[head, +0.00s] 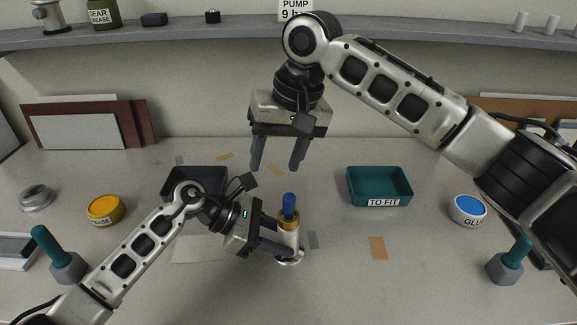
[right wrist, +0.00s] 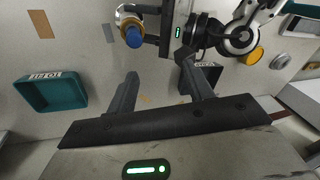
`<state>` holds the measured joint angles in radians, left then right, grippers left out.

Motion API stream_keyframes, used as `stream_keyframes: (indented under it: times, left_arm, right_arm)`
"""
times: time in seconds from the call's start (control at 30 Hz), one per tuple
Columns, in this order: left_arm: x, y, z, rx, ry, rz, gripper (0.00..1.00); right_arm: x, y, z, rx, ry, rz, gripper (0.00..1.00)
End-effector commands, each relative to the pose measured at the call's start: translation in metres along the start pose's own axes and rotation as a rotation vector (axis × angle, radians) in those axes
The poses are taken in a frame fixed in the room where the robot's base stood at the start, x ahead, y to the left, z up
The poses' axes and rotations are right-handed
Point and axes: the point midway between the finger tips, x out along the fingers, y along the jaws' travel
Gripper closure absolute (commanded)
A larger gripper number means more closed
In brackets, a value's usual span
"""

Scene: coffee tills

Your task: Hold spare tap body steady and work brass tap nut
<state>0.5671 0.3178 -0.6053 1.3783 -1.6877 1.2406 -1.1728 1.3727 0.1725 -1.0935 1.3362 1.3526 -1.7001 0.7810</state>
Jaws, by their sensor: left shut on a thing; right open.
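The spare tap body (head: 290,241) stands upright on the bench, pale and metallic, with a blue top (head: 289,204). The brass tap nut (head: 289,223) sits around it just below the blue part. In the right wrist view the blue top (right wrist: 133,37) and the brass nut (right wrist: 124,14) show beside the left gripper. My left gripper (head: 284,238) is shut on the tap body from the left, below the nut. My right gripper (head: 274,167) is open and empty, pointing down, above and behind the tap; its fingers also show in the right wrist view (right wrist: 163,82).
A teal "TO FIT" tray (head: 380,202) stands right, a dark tray (head: 165,190) behind my left arm. Teal-handled tools (head: 511,259) (head: 55,255) stand near both sides. Bench between tap and teal tray is clear.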

Motion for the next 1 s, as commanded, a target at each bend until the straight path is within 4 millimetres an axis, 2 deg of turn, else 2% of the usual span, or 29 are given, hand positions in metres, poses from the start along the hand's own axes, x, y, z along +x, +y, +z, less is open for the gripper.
stream_keyframes:
  times: [0.13, 0.37, 0.93, 0.97, 1.0]
  left_arm:
    - [0.000, 0.000, 0.001, 0.000, -0.002, 0.000, 1.00]
    - [0.000, 0.000, 0.001, 0.000, -0.002, 0.000, 1.00]
    - [0.000, 0.000, 0.001, 0.001, -0.002, 0.000, 1.00]
    - [0.000, 0.000, 0.001, 0.001, -0.002, 0.000, 1.00]
    - [0.000, 0.000, 0.001, 0.000, -0.002, 0.000, 1.00]
  right_arm:
    - [0.001, 0.007, 0.020, -0.073, -0.089, 0.171, 0.48]
    - [0.010, 0.014, 0.029, -0.094, -0.127, 0.234, 0.48]
    - [0.090, 0.034, 0.038, -0.091, -0.126, 0.231, 0.48]
    - [0.089, 0.033, 0.038, -0.091, -0.124, 0.230, 0.54]
    - [0.088, 0.033, 0.037, -0.091, -0.123, 0.229, 0.65]
